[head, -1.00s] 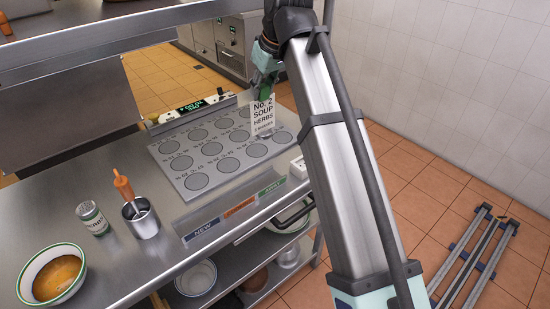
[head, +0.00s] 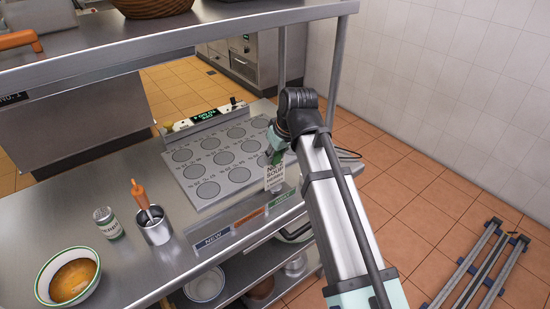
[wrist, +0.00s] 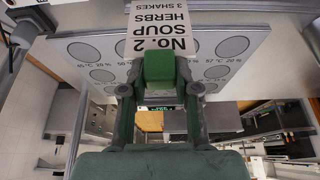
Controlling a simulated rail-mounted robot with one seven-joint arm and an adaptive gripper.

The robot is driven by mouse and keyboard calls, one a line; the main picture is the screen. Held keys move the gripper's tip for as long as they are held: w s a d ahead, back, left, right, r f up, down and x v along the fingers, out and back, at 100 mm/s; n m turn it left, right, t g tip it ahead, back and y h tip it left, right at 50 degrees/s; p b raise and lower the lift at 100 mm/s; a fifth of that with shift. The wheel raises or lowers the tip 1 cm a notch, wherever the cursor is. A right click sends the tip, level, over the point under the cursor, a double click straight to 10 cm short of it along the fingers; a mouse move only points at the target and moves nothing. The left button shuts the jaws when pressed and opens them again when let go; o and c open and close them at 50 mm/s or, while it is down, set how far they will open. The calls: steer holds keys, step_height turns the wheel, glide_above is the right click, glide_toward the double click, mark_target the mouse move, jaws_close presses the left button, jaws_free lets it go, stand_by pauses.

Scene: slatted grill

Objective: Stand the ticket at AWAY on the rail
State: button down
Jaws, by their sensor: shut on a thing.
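My gripper (head: 277,156) is shut on the top of a white ticket (head: 274,180) that reads No. 2 soup herbs. The ticket hangs upright, a little above and behind the green AWAY label on the rail (head: 228,228). I cannot tell whether its lower edge touches anything. In the wrist view, my gripper (wrist: 160,72) has green pads closed on the ticket (wrist: 162,32), with its print upside down. The rail runs along the counter's front edge with a blue NEW label (head: 213,238), an orange label (head: 249,217) and the green AWAY label (head: 285,197).
A grey panel of round wells (head: 208,190) lies behind the rail. To the left are a steel cup (head: 157,232) with an orange-handled tool, a herb jar (head: 108,222) and a soup bowl (head: 42,287). A steel shelf (head: 200,30) spans above the counter.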

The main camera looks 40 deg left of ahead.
mark_target(275, 172)
steer(key=shift+f, duration=1.05)
steer(key=c, duration=0.8)
jaws_free()
steer(key=shift+c, duration=0.2)
